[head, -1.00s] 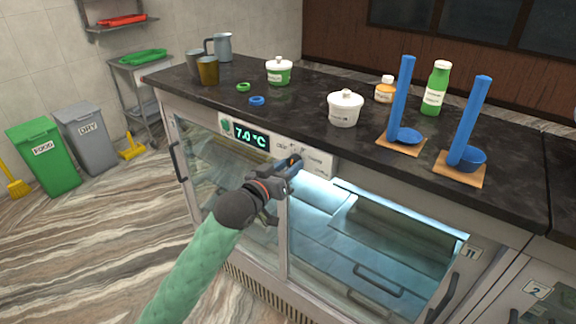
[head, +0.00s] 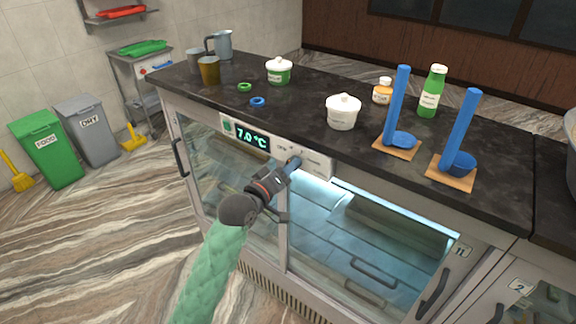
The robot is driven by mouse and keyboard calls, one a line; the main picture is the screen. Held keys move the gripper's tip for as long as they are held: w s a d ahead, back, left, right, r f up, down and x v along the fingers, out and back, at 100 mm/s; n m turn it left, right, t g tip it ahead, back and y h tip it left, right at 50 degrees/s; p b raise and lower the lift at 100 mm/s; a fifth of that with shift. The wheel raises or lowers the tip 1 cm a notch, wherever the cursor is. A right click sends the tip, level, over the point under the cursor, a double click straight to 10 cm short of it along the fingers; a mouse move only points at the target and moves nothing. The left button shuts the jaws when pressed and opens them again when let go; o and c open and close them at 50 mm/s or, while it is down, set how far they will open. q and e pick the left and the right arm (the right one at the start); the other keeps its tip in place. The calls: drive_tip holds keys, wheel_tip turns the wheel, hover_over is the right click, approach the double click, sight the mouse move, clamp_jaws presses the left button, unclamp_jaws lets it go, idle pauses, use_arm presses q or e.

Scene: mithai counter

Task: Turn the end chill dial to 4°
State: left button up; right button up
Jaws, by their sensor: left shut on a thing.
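The chill control panel (head: 318,166) is a pale strip on the front of the counter's glass cabinet. Its display (head: 252,138) reads 7.0 °C in green. My left gripper (head: 292,163) comes up from below and is shut at the panel, right of the display, on the chill dial. The fingers hide most of the dial, so its pointer and setting cannot be read. My right gripper is not in view.
On the dark countertop (head: 300,122) stand a white lidded pot (head: 343,113), a green-and-white pot (head: 280,72), two blue ladles (head: 395,105) on wooden boards, bottles and cups. A lit glass cabinet (head: 350,235) lies below the panel.

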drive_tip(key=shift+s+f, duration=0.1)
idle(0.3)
use_arm(q)
drive_tip(key=o, duration=1)
drive_tip(key=shift+c, duration=0.2)
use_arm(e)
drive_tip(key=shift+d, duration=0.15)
use_arm(q)
drive_tip(key=b+v, duration=0.3)
drive_tip(key=v, duration=0.4)
drive_tip(key=shift+s+a, duration=0.25)
drive_tip(key=shift+a, duration=0.05)
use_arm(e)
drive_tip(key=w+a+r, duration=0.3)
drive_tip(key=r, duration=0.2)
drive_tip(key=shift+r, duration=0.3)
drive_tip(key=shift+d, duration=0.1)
